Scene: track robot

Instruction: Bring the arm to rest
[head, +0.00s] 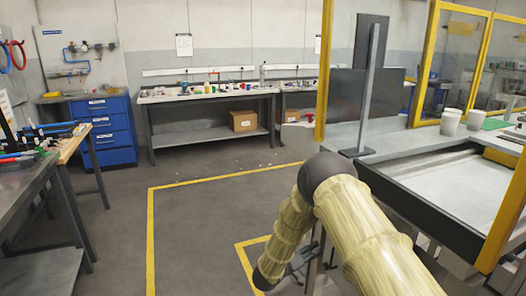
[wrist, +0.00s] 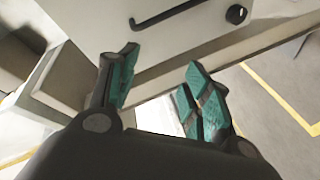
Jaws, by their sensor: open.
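My gripper (wrist: 162,92) is open and empty in the wrist view, with teal pads on its two fingers. Behind the fingers is a pale panel (wrist: 195,30) with a dark bar handle and a round black knob. I cannot tell whether the fingers touch it. In the head view my arm, in a pale yellow cover, bends down at the lower right. Part of my gripper (head: 300,262) shows there low beside the machine, its fingertips mostly hidden.
A machine with a yellow frame (head: 425,62) and a sunken tray stands close at right. A workbench (head: 25,185) is at left. A blue drawer cabinet (head: 105,125) and a long bench (head: 205,95) stand at the back. The yellow-lined floor (head: 190,235) between is clear.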

